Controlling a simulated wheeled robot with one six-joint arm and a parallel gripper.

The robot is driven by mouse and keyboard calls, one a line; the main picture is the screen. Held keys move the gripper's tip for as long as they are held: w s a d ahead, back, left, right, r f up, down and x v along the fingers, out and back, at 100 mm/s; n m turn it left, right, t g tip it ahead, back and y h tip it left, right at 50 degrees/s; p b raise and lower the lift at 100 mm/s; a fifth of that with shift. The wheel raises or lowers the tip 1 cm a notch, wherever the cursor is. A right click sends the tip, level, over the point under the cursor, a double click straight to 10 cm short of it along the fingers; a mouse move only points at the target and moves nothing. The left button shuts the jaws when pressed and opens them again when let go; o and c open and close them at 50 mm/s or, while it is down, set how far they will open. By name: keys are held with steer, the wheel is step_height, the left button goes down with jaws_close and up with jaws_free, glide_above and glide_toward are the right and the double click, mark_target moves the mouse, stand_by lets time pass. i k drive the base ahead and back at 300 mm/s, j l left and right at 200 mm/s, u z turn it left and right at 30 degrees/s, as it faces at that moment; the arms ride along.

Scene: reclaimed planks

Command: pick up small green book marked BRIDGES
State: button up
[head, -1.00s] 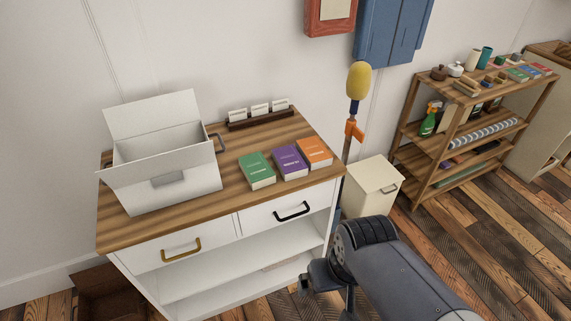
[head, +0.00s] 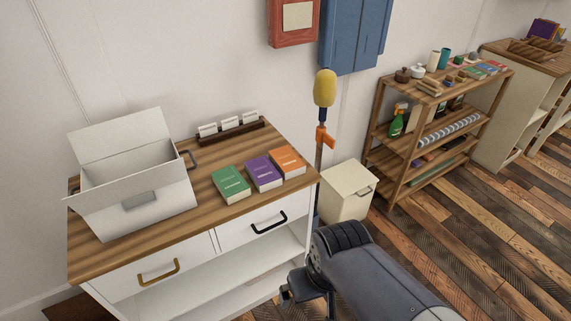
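A small green book (head: 231,184) lies flat on the wooden top of a white cabinet (head: 150,243), with its cover up. The print on its cover is too small to read. A purple book (head: 263,173) and an orange book (head: 288,162) lie to its right in a row. My gripper (head: 290,294) shows only in part at the bottom of the head view, in front of the cabinet and below the books, apart from them. My arm hides much of it, and its fingers cannot be made out clearly.
An open white box (head: 133,200) stands left of the green book. A card holder (head: 230,132) is behind the books. A cream bin (head: 346,190) and a yellow-headed duster (head: 324,88) stand right of the cabinet. A wooden shelf (head: 390,150) is farther right; floor before it is clear.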

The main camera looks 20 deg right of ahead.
mark_target(230, 182)
steer(key=i+j+z, duration=0.1)
steer(key=j+z, duration=0.15)
steer(key=z, duration=0.15)
steer(key=j+z, duration=0.55)
steer(key=z, duration=0.25)
